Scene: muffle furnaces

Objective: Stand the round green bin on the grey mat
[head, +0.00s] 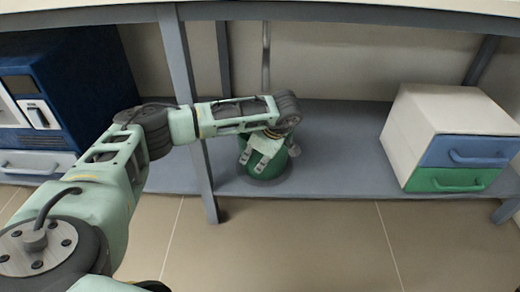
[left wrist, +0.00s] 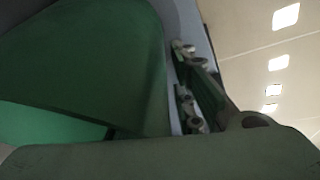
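The round green bin (head: 275,168) is on the lower shelf of the bench, right of the front leg, and looks about upright. A dark grey rounded edge (head: 263,182) shows round its base; it looks like the grey mat, but the bin hides most of it. My left gripper (head: 257,163) is at the bin, its pale fingers pointing down across the bin's top and near side. In the left wrist view the bin's green wall (left wrist: 90,65) fills the left, close beside a finger. I cannot tell whether the fingers close on it. My right gripper is out of view.
The grey shelf (head: 345,165) is bare between the bin and a white drawer box (head: 410,130) with blue and green fronts. A blue cabinet (head: 85,85) stands at left. The bench leg (head: 190,110) stands close by my left forearm, and the bench top passes above.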

